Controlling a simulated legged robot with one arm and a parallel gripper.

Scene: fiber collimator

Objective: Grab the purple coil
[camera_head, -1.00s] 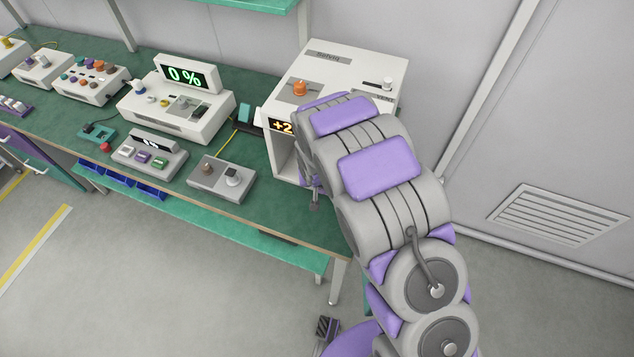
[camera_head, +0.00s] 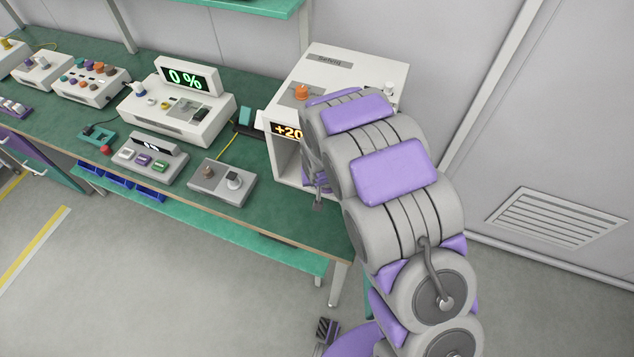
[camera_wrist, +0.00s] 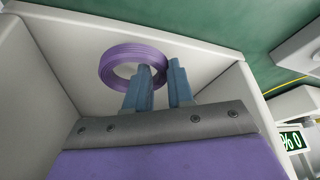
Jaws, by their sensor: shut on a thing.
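The purple coil (camera_wrist: 112,73) is a ring of wound strands inside the white open-fronted box (camera_wrist: 215,90), in the upper middle of the wrist view. My gripper (camera_wrist: 163,72) has its two blue-grey fingers at the right side of the coil. They are shut on its right rim, with the left finger overlapping the ring. Whether the coil touches the box floor or wall is unclear.
The box has an orange knob (camera_head: 302,92) on top and a lit display (camera_head: 287,131) on its front. Its walls stand close around the fingers. Left of it on the green bench are a grey two-knob unit (camera_head: 222,182) and a device with a 0 % screen (camera_head: 188,76).

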